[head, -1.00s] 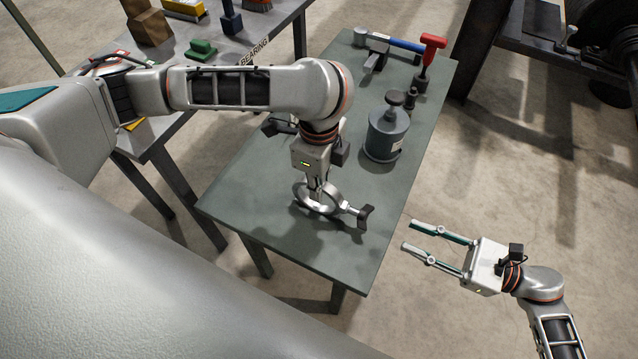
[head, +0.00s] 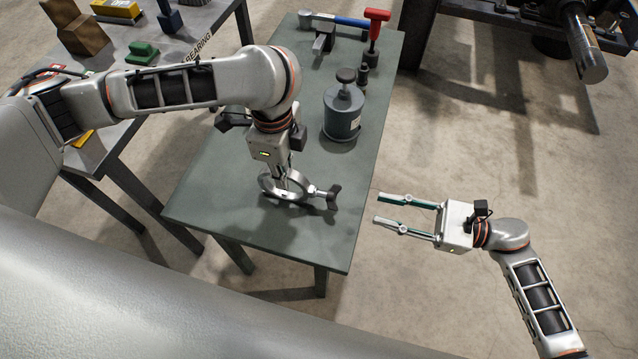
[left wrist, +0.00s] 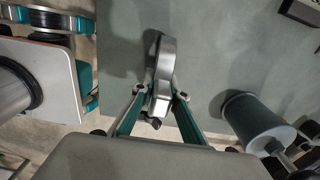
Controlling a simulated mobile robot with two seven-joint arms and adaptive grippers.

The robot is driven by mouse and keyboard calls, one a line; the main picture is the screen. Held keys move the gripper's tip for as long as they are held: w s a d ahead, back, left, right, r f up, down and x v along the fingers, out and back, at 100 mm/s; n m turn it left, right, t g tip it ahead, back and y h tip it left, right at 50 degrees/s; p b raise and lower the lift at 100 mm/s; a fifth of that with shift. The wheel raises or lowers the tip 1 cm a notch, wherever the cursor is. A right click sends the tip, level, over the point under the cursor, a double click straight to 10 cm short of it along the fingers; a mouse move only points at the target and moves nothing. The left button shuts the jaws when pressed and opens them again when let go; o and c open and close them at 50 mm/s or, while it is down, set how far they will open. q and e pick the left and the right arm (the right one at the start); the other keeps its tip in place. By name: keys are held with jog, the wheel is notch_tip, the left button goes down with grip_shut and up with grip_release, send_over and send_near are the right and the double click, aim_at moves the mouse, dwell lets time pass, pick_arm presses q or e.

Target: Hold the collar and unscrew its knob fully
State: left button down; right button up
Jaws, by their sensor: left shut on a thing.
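The collar (head: 266,186) is a silver metal ring at the near end of the green table. Its dark knob (head: 334,197) sticks out to the right on a short stem. My left gripper (head: 287,180) points down with its fingers on the ring. In the left wrist view the collar (left wrist: 164,62) is seen edge-on between the two fingertips of my left gripper (left wrist: 161,92). I cannot tell whether the collar touches the tabletop. My right gripper (head: 379,209) is open and empty, beyond the table's right edge, with its fingers pointing left towards the knob but well apart from it.
A grey canister (head: 343,113) stands on the green table (head: 215,195) behind the collar. A red-handled tool (head: 375,35) and a blue-handled hammer (head: 345,20) lie farther back. Another table (head: 100,150) stands at left.

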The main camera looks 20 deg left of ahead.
aim_at(334, 194)
dwell(0.9)
jog(key=shift+w+a+n, duration=0.1)
jog(key=shift+a+n, duration=1.9)
jog(key=shift+n, duration=1.8)
jog(key=shift+a+n, duration=2)
jog(key=shift+n, duration=1.8)
jog(key=shift+w+a+n, duration=0.1)
jog(key=shift+a+n, duration=1.9)
jog(key=shift+n, duration=1.8)
jog(key=shift+s, duration=0.1)
